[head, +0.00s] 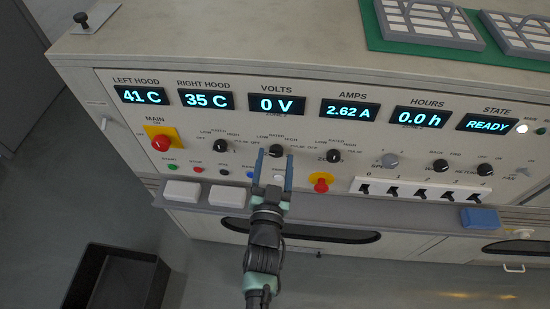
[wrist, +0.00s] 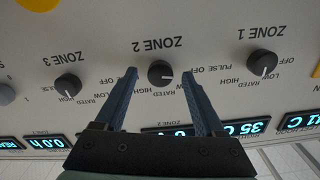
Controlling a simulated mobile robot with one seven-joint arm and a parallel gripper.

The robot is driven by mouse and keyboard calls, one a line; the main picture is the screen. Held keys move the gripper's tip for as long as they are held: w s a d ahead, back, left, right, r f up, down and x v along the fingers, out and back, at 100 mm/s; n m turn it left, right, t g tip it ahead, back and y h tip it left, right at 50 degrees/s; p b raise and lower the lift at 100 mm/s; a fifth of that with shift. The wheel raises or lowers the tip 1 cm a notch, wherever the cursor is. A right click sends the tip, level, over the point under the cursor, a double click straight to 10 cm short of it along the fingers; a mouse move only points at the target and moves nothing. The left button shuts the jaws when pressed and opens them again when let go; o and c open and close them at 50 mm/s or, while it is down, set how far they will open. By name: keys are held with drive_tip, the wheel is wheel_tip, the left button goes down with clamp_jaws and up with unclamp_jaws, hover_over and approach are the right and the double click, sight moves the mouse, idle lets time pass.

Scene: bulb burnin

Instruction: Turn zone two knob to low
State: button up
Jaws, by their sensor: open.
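The zone two knob (wrist: 160,73) is a round black knob on the pale panel, under the upside-down label ZONE 2 in the wrist view. Its white mark appears to point right there, toward the OFF label. In the head view the knob (head: 277,150) shows between the fingertips. My gripper (head: 275,155) is open. In the wrist view its two blue fingers (wrist: 160,76) stand one on each side of the knob, apart from it. Whether the tips reach the panel is hard to tell.
The zone one knob (wrist: 263,63) and zone three knob (wrist: 68,86) flank it. A red emergency knob (head: 321,182), small buttons (head: 198,169) and a row of switches (head: 420,191) sit lower. A ledge (head: 220,205) holds white blocks (head: 182,192).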

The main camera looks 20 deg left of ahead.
drive_tip(key=shift+w+a, duration=0.1)
drive_tip(key=shift+w, duration=0.2)
drive_tip(key=shift+c, duration=0.3)
clamp_jaws()
drive_tip(key=m+b, duration=0.2)
drive_tip(key=m, duration=0.1)
drive_tip(key=shift+f+m, duration=0.1)
drive_tip(key=shift+m, duration=0.3)
drive_tip(key=shift+m+b, duration=0.65)
drive_tip(key=shift+m, duration=1.25)
